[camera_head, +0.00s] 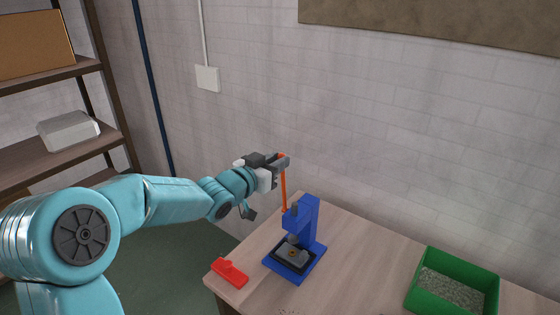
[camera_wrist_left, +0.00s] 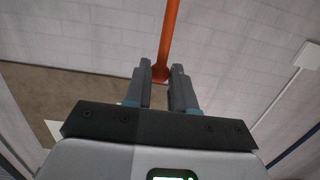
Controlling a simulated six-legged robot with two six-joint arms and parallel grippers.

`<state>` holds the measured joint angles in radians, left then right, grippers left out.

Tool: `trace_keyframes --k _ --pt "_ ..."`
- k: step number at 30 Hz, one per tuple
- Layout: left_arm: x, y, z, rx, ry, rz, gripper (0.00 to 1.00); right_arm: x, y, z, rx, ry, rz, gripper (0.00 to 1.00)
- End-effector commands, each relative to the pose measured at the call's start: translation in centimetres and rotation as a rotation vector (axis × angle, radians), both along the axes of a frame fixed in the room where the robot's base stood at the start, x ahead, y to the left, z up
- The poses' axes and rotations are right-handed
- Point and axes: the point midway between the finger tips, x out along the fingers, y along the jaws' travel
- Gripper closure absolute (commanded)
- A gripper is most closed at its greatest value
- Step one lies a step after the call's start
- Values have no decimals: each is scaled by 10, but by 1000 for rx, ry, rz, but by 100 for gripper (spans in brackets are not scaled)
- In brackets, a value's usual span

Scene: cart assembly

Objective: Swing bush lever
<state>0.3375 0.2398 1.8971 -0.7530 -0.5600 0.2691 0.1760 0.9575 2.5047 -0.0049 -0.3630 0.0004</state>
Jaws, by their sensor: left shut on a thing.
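A blue press (camera_head: 309,222) stands on the wooden table with its orange lever (camera_head: 284,187) pointing up, nearly vertical. My left gripper (camera_head: 284,160) is at the upper end of the lever and shut on it. In the left wrist view the orange lever (camera_wrist_left: 169,40) runs up from between the two grey fingers of my left gripper (camera_wrist_left: 161,72). A dark block (camera_head: 292,253) with a small round centre sits on the press base, below the ram. My right gripper is not in view.
A red part (camera_head: 229,272) lies on the table at the left edge, beside the press. A green bin (camera_head: 453,284) with small grey pieces stands at the right. The table (camera_head: 363,262) is bare between press and bin. A wall (camera_head: 400,120) rises behind, and shelves (camera_head: 60,150) stand at the left.

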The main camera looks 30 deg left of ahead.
Motion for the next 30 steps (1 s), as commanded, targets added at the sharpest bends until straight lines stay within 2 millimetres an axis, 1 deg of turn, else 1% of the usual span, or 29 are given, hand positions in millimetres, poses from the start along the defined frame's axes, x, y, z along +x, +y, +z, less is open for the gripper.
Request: trace_keyframes --k 3,15,30 --pt "-5 0 -1 -1 1 1 93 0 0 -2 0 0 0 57" --pt "-8 1 0 0 -3 1 93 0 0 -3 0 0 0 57" --pt "-41 4 -10 -1 -2 3 93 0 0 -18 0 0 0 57"
